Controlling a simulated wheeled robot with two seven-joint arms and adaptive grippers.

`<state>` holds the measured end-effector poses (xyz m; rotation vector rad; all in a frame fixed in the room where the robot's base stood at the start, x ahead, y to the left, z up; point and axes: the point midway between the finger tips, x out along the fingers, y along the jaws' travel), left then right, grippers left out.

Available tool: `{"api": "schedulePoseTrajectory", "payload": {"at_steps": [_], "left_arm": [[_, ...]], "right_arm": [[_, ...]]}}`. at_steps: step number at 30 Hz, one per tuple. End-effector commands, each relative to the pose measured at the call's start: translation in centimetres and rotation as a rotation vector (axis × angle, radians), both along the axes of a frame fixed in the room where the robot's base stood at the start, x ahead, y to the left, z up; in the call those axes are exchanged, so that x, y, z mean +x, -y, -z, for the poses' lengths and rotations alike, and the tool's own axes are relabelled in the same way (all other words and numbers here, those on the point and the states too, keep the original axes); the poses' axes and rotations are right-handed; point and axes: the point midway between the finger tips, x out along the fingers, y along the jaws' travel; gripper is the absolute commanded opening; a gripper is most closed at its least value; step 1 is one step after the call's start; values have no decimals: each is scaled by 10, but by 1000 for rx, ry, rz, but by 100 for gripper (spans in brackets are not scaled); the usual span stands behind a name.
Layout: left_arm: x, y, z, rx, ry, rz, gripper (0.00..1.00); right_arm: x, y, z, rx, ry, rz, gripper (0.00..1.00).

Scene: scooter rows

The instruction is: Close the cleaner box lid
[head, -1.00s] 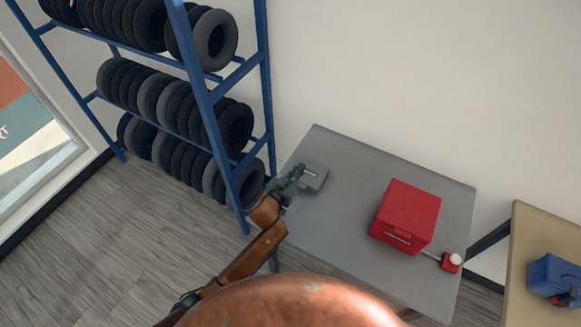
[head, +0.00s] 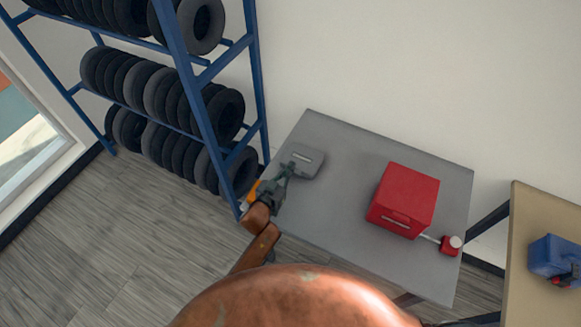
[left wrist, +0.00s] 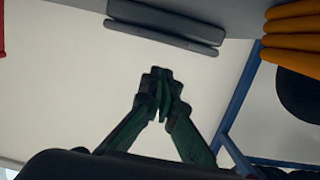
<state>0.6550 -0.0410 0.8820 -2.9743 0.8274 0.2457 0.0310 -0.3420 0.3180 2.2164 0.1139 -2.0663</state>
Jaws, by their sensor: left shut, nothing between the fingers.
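A red box (head: 405,198) stands on the right part of the grey table (head: 335,215), with a pale label or handle on its front. A flat grey box (head: 302,160) lies near the table's back left; it also shows in the left wrist view (left wrist: 165,22) as two dark grey layers. I cannot tell which is the cleaner box, or how its lid stands. My left gripper (head: 289,168) is shut and empty, at the near left edge of the flat grey box in the head view. Its closed fingers show in the left wrist view (left wrist: 158,80), apart from the grey box. My right gripper is out of view.
A small red-and-white item (head: 451,245) sits by the red box at the table's right edge. A blue rack (head: 192,80) of black tyres stands at left. A tan table (head: 525,255) with a blue bin (head: 553,262) is at right. The table's middle is clear.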

Motion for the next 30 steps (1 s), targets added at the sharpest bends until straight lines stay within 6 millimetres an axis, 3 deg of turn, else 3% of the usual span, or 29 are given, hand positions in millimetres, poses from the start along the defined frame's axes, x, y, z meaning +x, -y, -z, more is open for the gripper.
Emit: {"api": "schedulePoseTrajectory", "payload": {"at_steps": [10, 20, 24, 30], "left_arm": [[0, 0, -4, 0, 0, 0, 0], [0, 0, -47, -2, 1, 0, 0], [-26, -17, -27, 1, -6, -2, 0], [-59, -36, -14, 1, -3, 0, 0]], "right_arm": [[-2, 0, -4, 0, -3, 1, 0], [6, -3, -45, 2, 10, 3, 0], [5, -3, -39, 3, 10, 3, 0], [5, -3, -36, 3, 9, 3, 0]]}}
